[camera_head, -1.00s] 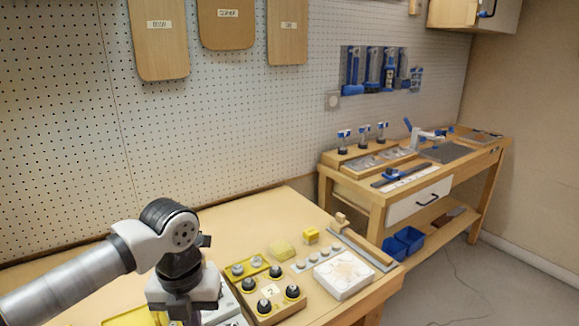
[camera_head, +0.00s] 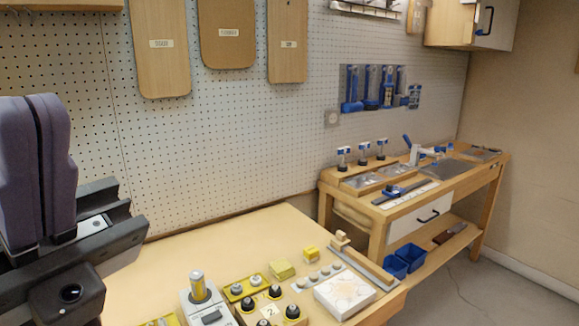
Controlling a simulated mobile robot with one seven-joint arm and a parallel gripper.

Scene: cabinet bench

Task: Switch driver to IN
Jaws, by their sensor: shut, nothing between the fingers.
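My gripper (camera_head: 28,108) is large and close at the left edge, with its two dark purple fingers upright and together, holding nothing. It is well apart from the bench items. A light grey device (camera_head: 192,311) with a silver and yellow upright cylinder (camera_head: 198,287) and a dark switch-like part (camera_head: 211,317) stands at the front of the near bench. Its lower part is cut off by the picture edge. No driver or IN marking can be read, so I cannot tell whether this device is the driver.
The near bench (camera_head: 200,249) also bears a wooden block with black knobs (camera_head: 292,311), a yellow tray with grey knobs (camera_head: 236,289), yellow blocks (camera_head: 281,270) and a white square plate (camera_head: 344,293). Its back left is clear. A second bench (camera_head: 376,211) stands behind right.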

